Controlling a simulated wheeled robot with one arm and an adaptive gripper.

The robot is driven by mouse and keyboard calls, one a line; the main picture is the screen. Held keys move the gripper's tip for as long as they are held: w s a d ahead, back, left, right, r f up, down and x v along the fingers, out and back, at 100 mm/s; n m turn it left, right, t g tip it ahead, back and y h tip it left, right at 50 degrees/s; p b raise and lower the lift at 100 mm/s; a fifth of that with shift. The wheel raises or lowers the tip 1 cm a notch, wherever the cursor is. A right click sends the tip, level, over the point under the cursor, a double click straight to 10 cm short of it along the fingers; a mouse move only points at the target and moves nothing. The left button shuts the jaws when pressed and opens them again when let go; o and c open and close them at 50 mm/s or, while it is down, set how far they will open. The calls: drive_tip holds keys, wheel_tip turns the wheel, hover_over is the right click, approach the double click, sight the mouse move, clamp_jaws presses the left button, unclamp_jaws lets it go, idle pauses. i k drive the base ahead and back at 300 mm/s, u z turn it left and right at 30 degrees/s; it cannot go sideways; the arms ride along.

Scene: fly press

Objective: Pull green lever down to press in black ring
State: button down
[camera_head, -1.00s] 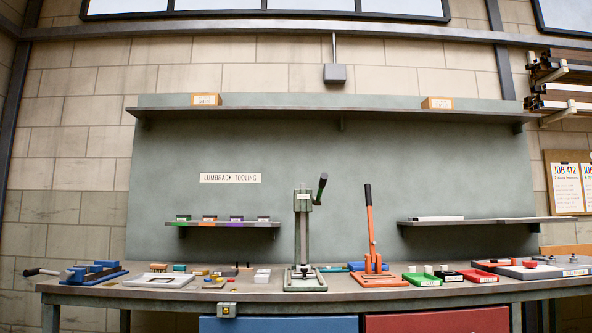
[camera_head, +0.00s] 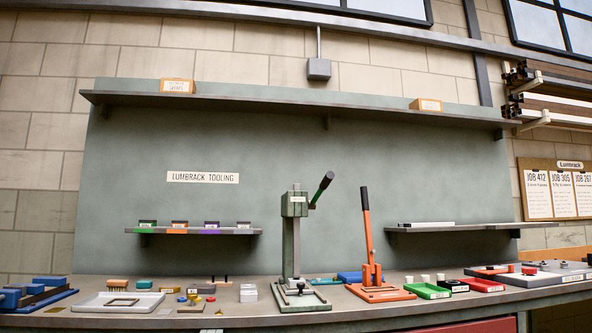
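My gripper is not in view.
An orange lever press (camera_head: 371,277) stands just right of it, its lever upright. A green tray (camera_head: 427,291), black tray (camera_head: 454,286) and red tray (camera_head: 482,285) lie further right. A white tray (camera_head: 119,302), small parts and a blue vise (camera_head: 35,293) are left.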

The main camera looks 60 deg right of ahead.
sight(328, 178)
drive_tip(key=z, duration=0.25)
drive_tip(key=i, duration=0.7)
drive_tip(key=z, duration=1.1)
drive_tip(key=i, duration=0.55)
drive_tip(key=z, duration=0.65)
